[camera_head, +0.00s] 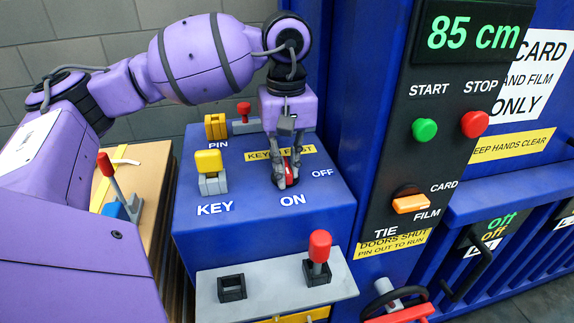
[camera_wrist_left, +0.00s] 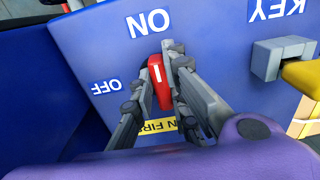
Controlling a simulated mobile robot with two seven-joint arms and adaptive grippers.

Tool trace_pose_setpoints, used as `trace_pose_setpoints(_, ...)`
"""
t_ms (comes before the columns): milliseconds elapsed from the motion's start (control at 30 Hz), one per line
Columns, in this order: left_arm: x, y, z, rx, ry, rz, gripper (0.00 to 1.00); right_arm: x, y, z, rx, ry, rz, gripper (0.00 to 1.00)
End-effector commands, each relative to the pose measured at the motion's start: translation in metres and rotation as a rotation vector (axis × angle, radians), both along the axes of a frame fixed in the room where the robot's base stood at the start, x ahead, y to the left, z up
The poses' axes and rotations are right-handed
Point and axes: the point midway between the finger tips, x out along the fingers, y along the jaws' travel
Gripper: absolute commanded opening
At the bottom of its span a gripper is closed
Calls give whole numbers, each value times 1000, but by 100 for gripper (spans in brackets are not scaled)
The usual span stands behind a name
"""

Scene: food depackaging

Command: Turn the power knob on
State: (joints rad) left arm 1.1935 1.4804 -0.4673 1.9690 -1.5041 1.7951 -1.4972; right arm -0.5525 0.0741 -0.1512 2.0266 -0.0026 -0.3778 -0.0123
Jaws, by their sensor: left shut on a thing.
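The red power knob (camera_head: 291,174) sits on the sloped blue panel, between the ON label (camera_head: 293,199) and the OFF label (camera_head: 322,173). My left gripper (camera_head: 285,180) reaches down from above, its fingers on either side of the knob. In the left wrist view the knob (camera_wrist_left: 158,90) shows between the two fingers of the gripper (camera_wrist_left: 169,62). Its white line is at the end toward the ON label (camera_wrist_left: 149,22); OFF (camera_wrist_left: 106,87) is off to the side. The fingers hide part of the knob. My right gripper is not in view.
A yellow key (camera_head: 209,161) stands in its holder left of the knob. A yellow pin block (camera_head: 216,126) and a small red lever (camera_head: 244,110) are behind. A red-topped lever (camera_head: 319,247) stands on the grey plate in front. Green START (camera_head: 424,130) and red STOP (camera_head: 474,124) buttons are at right.

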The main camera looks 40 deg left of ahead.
Motion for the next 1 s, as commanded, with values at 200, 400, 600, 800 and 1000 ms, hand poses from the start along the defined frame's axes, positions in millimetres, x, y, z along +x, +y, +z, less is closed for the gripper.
trace_pose_setpoints(200,0,0,1,-1,-2,-6,0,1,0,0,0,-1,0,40)
trace_pose_setpoints(400,0,0,1,-1,-2,-6,20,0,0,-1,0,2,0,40)
trace_pose_setpoints(600,0,0,1,-1,-1,-5,33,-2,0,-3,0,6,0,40)
trace_pose_setpoints(800,0,0,1,-1,-1,-4,33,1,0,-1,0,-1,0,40)
trace_pose_setpoints(1000,1,0,22,-1,-4,-3,33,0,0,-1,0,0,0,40)
